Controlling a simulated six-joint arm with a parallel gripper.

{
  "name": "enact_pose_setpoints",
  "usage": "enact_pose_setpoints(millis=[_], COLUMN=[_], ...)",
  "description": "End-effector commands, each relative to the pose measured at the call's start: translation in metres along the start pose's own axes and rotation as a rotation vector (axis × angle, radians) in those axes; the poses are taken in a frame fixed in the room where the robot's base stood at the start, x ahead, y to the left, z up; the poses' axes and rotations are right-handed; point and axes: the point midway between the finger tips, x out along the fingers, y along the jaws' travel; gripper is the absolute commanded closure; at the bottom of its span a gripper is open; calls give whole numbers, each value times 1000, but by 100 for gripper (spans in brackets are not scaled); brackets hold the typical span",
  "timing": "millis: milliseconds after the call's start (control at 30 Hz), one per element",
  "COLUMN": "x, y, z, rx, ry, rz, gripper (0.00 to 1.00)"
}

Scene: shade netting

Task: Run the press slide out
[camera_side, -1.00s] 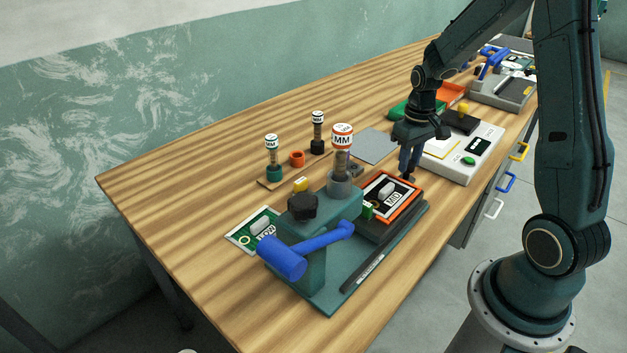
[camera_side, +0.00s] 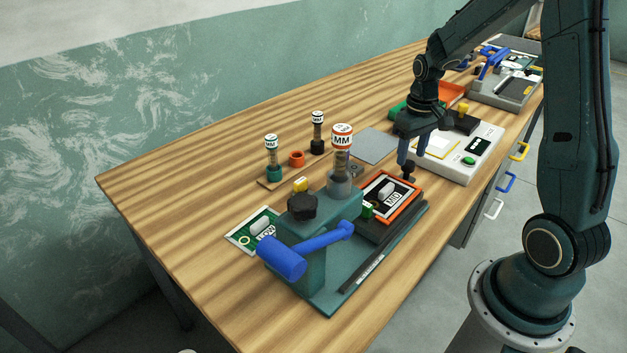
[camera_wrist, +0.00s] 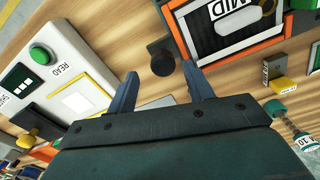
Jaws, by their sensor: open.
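The press (camera_side: 308,258) is a teal stand with a blue lever handle (camera_side: 283,257) hanging at its front left. Its slide carries an orange-framed nest (camera_side: 412,200) holding a board marked MID, right of the ram column. The nest also shows at the top of the wrist view (camera_wrist: 186,22). A dark knob (camera_side: 409,175) stands at the slide's far end; in the wrist view the knob (camera_wrist: 163,62) lies ahead of the fingertips, roughly between them. My gripper (camera_side: 408,160) is open and empty, pointing down just above the knob. I cannot tell if it touches.
A white reader box (camera_side: 465,158) with a green button stands just behind my gripper. The bench's left side is clear.

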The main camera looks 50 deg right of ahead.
Motion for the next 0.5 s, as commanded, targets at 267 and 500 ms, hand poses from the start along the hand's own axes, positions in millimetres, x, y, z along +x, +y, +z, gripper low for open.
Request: enact_pose_setpoints(millis=[267, 500], x=[-45, -85], y=[0, 1], z=[-1, -1], rx=[1, 2], ry=[6, 5], rz=[2, 3], gripper=[48, 48])
